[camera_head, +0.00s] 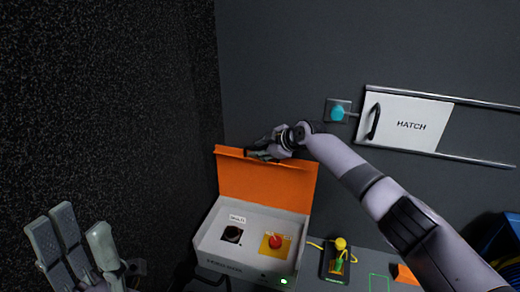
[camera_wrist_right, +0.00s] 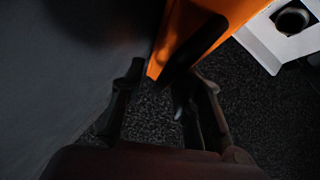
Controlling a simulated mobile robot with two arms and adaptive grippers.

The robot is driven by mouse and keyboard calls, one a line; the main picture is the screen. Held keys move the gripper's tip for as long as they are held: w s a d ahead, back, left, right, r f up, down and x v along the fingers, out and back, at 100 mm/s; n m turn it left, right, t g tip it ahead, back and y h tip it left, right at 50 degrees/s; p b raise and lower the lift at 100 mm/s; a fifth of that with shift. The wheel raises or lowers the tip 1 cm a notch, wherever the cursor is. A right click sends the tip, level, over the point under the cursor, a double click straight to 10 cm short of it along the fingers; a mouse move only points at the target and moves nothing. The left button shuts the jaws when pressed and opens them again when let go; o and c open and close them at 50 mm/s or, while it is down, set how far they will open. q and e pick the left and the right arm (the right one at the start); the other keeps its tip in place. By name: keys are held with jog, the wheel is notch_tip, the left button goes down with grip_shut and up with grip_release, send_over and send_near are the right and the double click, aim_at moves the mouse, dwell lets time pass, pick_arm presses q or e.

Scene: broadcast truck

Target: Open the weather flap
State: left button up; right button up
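The weather flap is an orange panel (camera_head: 265,182) standing up, tilted back, along the rear of a white box (camera_head: 205,245) in the head view. The box's inside is uncovered. My right gripper (camera_head: 262,153) is at the flap's top edge, in front of the dark wall. In the right wrist view its fingers (camera_wrist_right: 158,95) are apart, with the orange flap (camera_wrist_right: 215,18) at the fingertips; I cannot tell whether they touch it. My left gripper (camera_head: 82,224) is open and empty at the lower left, away from the box.
The box holds a dark round socket (camera_head: 232,234) and a red button (camera_head: 275,241) on a yellow plate. A yellow connector (camera_head: 340,245) stands right of the box. A white HATCH panel (camera_head: 411,125) on rails and a blue knob (camera_head: 337,114) are on the wall. A black speckled wall (camera_head: 110,90) stands left.

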jog(key=shift+d+f, duration=0.1)
jog(key=shift+d, duration=0.05)
jog(key=shift+s+d+r, duration=0.35)
jog(key=shift+r, duration=0.05)
jog(key=v, duration=1)
jog(key=shift+s+r, duration=0.25)
